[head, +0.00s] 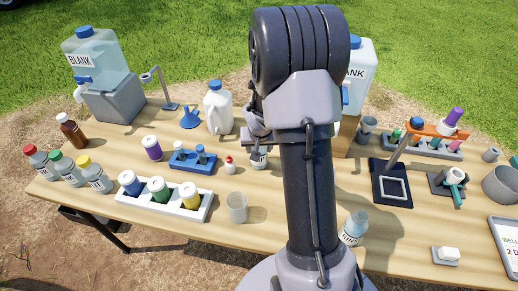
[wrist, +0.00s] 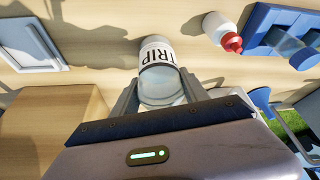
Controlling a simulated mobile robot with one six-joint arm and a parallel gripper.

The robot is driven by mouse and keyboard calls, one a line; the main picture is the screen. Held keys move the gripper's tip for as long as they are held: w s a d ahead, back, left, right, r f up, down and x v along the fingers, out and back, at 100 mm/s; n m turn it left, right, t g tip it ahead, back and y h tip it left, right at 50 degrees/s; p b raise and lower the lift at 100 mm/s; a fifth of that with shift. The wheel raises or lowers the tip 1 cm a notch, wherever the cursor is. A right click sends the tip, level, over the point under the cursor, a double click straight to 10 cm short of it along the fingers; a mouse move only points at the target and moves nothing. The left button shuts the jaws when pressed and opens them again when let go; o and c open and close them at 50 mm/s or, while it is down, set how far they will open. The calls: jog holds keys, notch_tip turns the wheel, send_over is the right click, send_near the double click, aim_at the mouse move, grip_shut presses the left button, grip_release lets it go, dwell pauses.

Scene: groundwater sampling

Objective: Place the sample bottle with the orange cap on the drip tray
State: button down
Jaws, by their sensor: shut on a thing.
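My gripper (head: 258,141) is behind my arm's column in the head view, over the middle of the table. It is shut on a small pale bottle (wrist: 158,62) with a black "TRIP" label, between its two fingers in the wrist view. The bottle's lower part also shows in the head view (head: 259,161).
A blue rack (head: 188,166) and a small red-capped bottle (head: 230,166) are close left of the gripper. A white rack (head: 207,204) of capped bottles and a clear beaker (head: 237,207) stand nearer. A wooden block (wrist: 60,115) is beside the gripper. A clear bottle (head: 355,227) stands front right.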

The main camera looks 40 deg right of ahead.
jog(key=shift+f, duration=0.15)
jog(key=c, duration=0.6)
grip_release()
